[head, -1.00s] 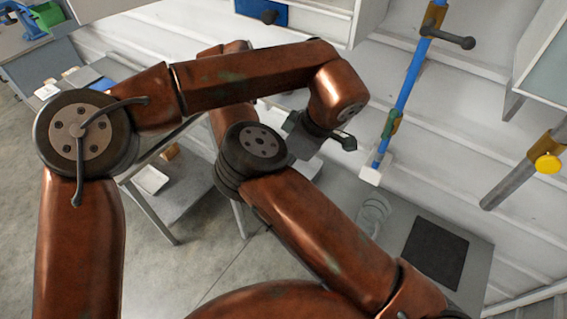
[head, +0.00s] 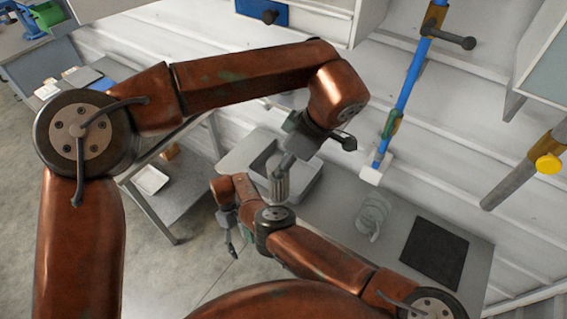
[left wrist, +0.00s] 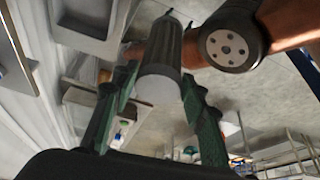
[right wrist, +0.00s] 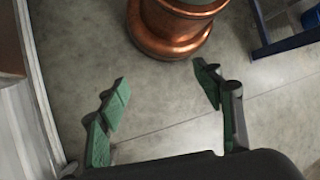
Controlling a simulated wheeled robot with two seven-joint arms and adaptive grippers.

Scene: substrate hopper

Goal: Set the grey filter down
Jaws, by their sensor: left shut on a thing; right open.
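The grey filter (head: 279,188) is a ribbed cylinder hanging below my left gripper (head: 285,160) in the head view. The left wrist view shows the filter (left wrist: 163,55) between the green fingers of my left gripper (left wrist: 155,95), which is shut on it; its pale round end faces the camera. The filter hangs over or just in front of a grey tray (head: 312,191) on the bench; the gap beneath it cannot be judged. My right gripper (head: 229,238) is low at the bench's front left. It is open and empty over the floor in the right wrist view (right wrist: 158,95).
A pale ribbed cylinder (head: 372,216) and a dark mat (head: 435,253) are on the grey bench to the right of the tray. A blue upright pole (head: 405,85) stands behind. A lower side table with a white tray (head: 150,180) is at left.

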